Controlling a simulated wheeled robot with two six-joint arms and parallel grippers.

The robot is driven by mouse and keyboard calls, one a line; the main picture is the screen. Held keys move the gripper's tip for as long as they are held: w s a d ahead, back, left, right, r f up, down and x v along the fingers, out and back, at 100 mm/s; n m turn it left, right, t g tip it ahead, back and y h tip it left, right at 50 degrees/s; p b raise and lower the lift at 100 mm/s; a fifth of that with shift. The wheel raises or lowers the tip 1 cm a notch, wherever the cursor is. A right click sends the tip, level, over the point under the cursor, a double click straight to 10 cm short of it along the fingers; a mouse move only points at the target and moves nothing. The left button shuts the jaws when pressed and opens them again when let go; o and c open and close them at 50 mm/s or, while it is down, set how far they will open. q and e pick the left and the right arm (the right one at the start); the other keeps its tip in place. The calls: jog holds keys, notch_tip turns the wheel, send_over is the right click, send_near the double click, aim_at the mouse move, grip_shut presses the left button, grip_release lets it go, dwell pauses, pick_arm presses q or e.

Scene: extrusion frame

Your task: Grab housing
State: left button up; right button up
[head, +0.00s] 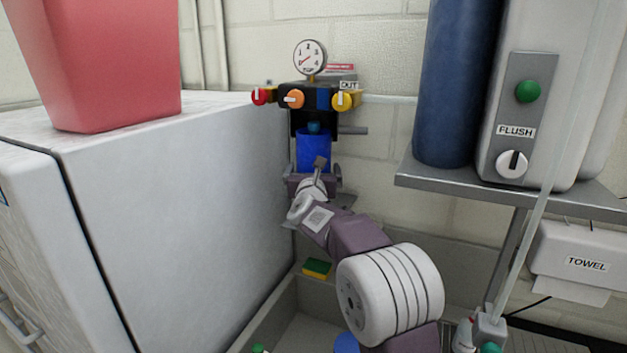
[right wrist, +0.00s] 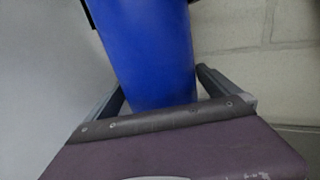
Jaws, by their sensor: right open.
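The housing (head: 313,151) is a blue cylinder hanging upright under a black filter head (head: 312,97) on the back wall. In the head view my right gripper (head: 314,168) is at the housing's lower part, with my arm reaching up from the bottom right. In the right wrist view the blue housing (right wrist: 152,50) stands between the two open fingers (right wrist: 160,90), one on each side. A gap shows beside the right finger; contact on the left cannot be told. My left gripper is not in view.
A white cabinet (head: 180,200) with a red bin (head: 110,60) stands close on the left. A metal shelf (head: 440,181) with a dark blue cylinder (head: 457,80) and a flush unit (head: 545,100) is on the right. A sponge (head: 316,268) lies below by the sink.

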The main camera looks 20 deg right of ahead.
jog(key=shift+s, duration=0.25)
jog(key=c, duration=0.7)
jog(key=shift+r, duration=0.1)
jog(key=c, duration=1.1)
jog(key=shift+w, duration=0.15)
jog(key=shift+c, duration=0.7)
jog(key=shift+r, duration=0.1)
